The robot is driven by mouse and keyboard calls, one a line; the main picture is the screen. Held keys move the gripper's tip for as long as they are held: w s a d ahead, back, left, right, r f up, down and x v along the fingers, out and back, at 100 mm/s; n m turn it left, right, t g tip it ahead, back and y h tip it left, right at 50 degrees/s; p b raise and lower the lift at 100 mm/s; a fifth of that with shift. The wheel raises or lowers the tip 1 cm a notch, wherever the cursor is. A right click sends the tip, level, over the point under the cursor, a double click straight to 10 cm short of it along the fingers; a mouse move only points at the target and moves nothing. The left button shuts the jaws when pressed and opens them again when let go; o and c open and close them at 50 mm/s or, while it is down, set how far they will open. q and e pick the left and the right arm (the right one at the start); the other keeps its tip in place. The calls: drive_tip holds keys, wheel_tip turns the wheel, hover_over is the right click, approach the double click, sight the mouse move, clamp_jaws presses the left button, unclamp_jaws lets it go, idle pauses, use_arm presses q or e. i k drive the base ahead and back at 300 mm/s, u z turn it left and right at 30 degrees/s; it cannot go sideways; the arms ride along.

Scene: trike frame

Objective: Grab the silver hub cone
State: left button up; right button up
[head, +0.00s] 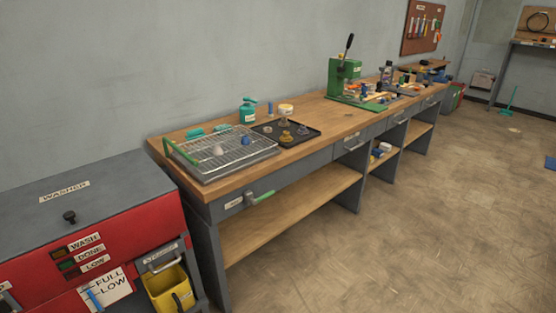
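Several small parts that could be the silver hub cone stand on the workbench; they are too small to tell apart surely. A pale, cone-like piece (218,150) sits on the wire rack (185,157), left of a small blue piece (246,140). On the black tray (312,135) beside the rack are a small greyish piece (268,129), a gold-coloured piece (286,137) and a dark grey piece (303,130). Neither of my grippers is in view.
The red and grey washer (85,192) stands left of the bench, with a yellow bucket (165,285) at its side. A teal tub (247,113) and a white-lidded jar (286,111) stand behind the tray. A green press (345,80) is farther right. The floor in front is clear.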

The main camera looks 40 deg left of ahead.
sight(217, 151)
drive_tip(key=z, duration=0.25)
drive_tip(key=i, duration=2.35)
drive_tip(key=u, duration=0.95)
drive_tip(key=i, duration=0.8)
drive_tip(key=u, duration=0.85)
